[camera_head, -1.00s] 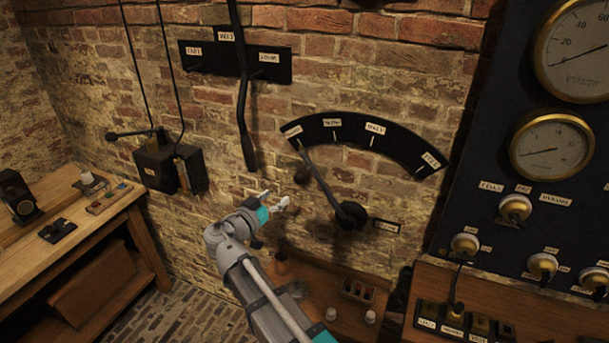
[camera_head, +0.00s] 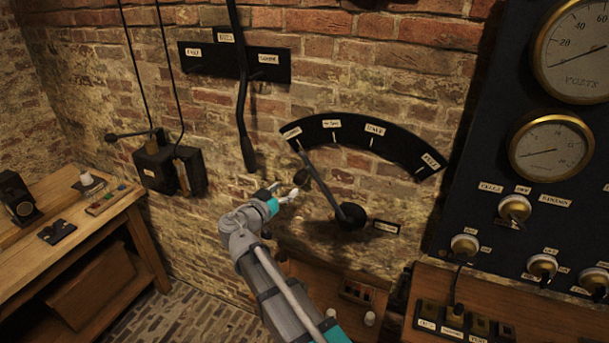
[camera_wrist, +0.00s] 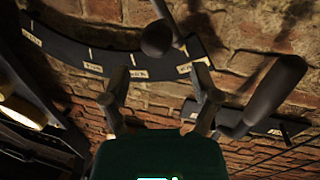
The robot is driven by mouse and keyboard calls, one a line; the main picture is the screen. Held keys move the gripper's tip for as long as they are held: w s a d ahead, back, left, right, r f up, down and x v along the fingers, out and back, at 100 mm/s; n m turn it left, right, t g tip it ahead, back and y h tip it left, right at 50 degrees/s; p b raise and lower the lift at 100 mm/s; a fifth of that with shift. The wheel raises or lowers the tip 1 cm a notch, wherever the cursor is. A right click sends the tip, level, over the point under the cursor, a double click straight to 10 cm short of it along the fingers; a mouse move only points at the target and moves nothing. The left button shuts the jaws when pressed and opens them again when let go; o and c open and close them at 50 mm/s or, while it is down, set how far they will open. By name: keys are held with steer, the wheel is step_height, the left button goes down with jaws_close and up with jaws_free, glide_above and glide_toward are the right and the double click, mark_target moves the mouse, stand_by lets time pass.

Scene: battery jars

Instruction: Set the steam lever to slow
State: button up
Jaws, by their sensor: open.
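The lever on the curved black scale has a dark pivot hub (camera_head: 350,216), and its arm (camera_head: 325,190) slants up left to the scale's leftmost label. A dark ball knob (camera_head: 303,177) stands out from the arm. The scale (camera_head: 352,131) carries several small labels, most too blurred to read surely. My gripper (camera_head: 287,190) is open and empty, just lower left of the knob. In the wrist view, the knob (camera_wrist: 157,38) lies ahead, centred between and beyond my open fingers (camera_wrist: 160,80). I see no contact.
A second, long lever (camera_head: 243,100) hangs left of the scale; its handle end (camera_wrist: 275,88) is close on the right in the wrist view. A gauge panel (camera_head: 480,150) stands right. A wooden shelf (camera_head: 320,300) with small items is below, a workbench (camera_head: 100,235) left.

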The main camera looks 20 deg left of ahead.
mark_target(304, 174)
steer(key=x, duration=0.9)
steer(key=shift+w, duration=0.15)
jaws_close()
